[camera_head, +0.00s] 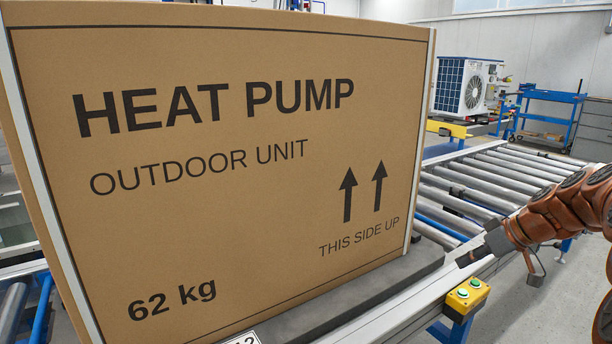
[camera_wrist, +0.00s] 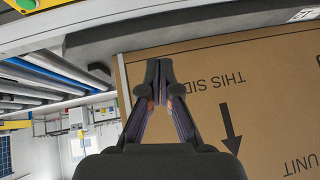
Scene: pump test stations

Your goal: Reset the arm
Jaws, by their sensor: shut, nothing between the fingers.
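My gripper (camera_wrist: 162,68) is shut and empty in the wrist view, with its fingertips together in front of a large cardboard box (camera_wrist: 215,110). In the head view my copper-coloured arm comes in from the right, and my gripper (camera_head: 468,258) shows at its end beside the conveyor's near rail, to the right of the box. The cardboard box (camera_head: 235,200) is printed "HEAT PUMP OUTDOOR UNIT" and "62 kg". It stands upright on a dark pallet (camera_head: 340,305) and fills the left of the head view.
A roller conveyor (camera_head: 490,180) runs back to the right, its rollers bare beyond the box. A yellow box with green buttons (camera_head: 467,295) sits on its near side. A white outdoor unit (camera_head: 467,88) and a blue cart (camera_head: 548,115) stand farther back.

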